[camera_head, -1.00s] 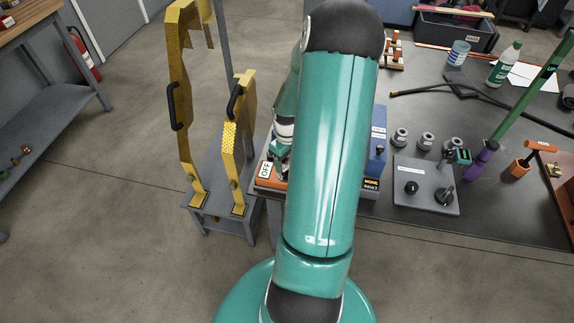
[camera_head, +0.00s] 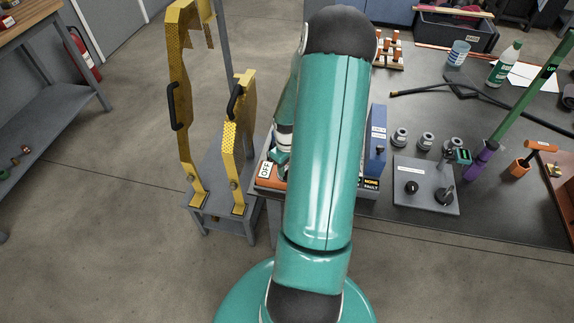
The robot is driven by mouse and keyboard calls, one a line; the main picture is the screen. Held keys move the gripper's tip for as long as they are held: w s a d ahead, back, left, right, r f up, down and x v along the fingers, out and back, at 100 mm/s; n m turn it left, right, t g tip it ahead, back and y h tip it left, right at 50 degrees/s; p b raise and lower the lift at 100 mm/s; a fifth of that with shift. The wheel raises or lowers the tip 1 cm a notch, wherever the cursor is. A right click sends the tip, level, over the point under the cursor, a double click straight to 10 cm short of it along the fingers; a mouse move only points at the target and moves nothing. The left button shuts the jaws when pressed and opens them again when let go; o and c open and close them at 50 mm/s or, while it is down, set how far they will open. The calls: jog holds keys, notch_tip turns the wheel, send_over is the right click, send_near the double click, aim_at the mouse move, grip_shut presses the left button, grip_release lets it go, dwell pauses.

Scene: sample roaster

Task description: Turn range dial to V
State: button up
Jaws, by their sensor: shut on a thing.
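My arm runs up the middle of the view and hides most of the orange-edged unit (camera_head: 266,184) at the table's near left corner. An OFF label (camera_head: 265,170) shows at that unit's left end. A bit of my gripper (camera_head: 279,158), teal, shows left of the arm, low over this unit. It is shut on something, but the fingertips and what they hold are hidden. I cannot make out the range dial or a V mark.
Right of my arm stand a blue box (camera_head: 377,150) and a grey panel (camera_head: 425,197) with two black knobs. Several grey cylinders (camera_head: 426,140) stand behind. A yellow perforated guard (camera_head: 240,130) stands close on the left. Floor in front is clear.

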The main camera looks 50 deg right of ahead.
aim_at(287, 168)
jog(key=m, duration=1.1)
jog(key=shift+d+m, duration=0.1)
jog(key=shift+m, duration=0.2)
dwell(0.4)
jog(key=o, duration=1)
notch_tip(287, 168, up, 14)
jog(key=shift+f, duration=0.1)
